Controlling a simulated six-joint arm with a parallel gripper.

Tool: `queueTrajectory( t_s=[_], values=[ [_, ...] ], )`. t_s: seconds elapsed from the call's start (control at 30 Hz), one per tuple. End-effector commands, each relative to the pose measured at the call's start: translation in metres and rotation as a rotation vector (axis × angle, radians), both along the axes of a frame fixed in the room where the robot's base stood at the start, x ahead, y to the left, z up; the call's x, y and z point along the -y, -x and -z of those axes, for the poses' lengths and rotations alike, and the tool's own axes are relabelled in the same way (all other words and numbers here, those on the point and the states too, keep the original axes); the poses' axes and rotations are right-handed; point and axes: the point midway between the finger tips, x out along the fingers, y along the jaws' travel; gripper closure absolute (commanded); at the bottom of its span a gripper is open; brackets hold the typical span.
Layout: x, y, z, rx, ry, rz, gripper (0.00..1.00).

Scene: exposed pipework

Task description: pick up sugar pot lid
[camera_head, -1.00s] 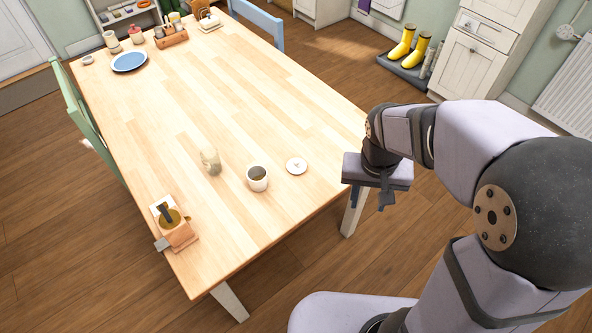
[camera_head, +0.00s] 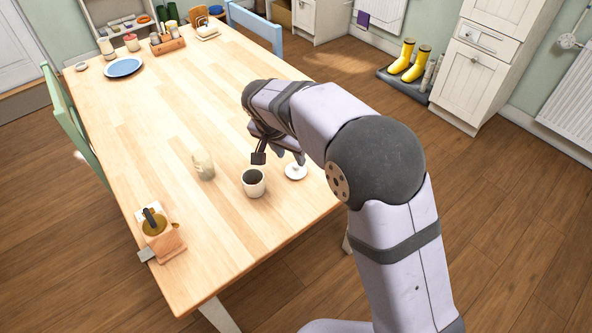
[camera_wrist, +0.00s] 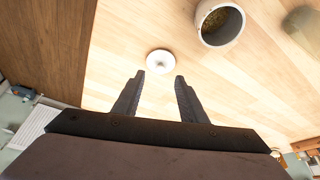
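The sugar pot lid (camera_head: 296,171) is a small white disc with a knob, lying on the wooden table near its right edge. In the wrist view the lid (camera_wrist: 160,61) lies just beyond the fingertips, between their lines. The white sugar pot (camera_head: 254,183) stands open to the left of the lid; the wrist view shows the pot (camera_wrist: 219,24) with brownish contents. My gripper (camera_head: 279,157) is above the table near the lid, apart from it. In the wrist view my gripper (camera_wrist: 160,75) has its two fingers spread with nothing between them.
A glass jar (camera_head: 203,165) stands left of the pot. A wooden holder (camera_head: 162,240) is at the table's near left corner. A blue plate (camera_head: 124,67) and a wooden caddy (camera_head: 168,46) are at the far end. The middle of the table (camera_head: 180,110) is clear.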

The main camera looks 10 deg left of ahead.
Motion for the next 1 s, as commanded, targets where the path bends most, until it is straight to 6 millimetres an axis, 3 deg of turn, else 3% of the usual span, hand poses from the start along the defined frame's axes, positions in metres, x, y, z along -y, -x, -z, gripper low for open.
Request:
queueTrajectory(
  t_s=[0.37, 0.7, 1.0],
  values=[
    [0.004, -0.007, 0.016, -0.003, 0.002, 0.0, 0.62],
    [0.009, -0.024, 0.051, -0.003, 0.001, 0.0, 0.62],
    [0.01, -0.026, 0.056, -0.001, 0.0, -0.001, 0.62]
  ],
)
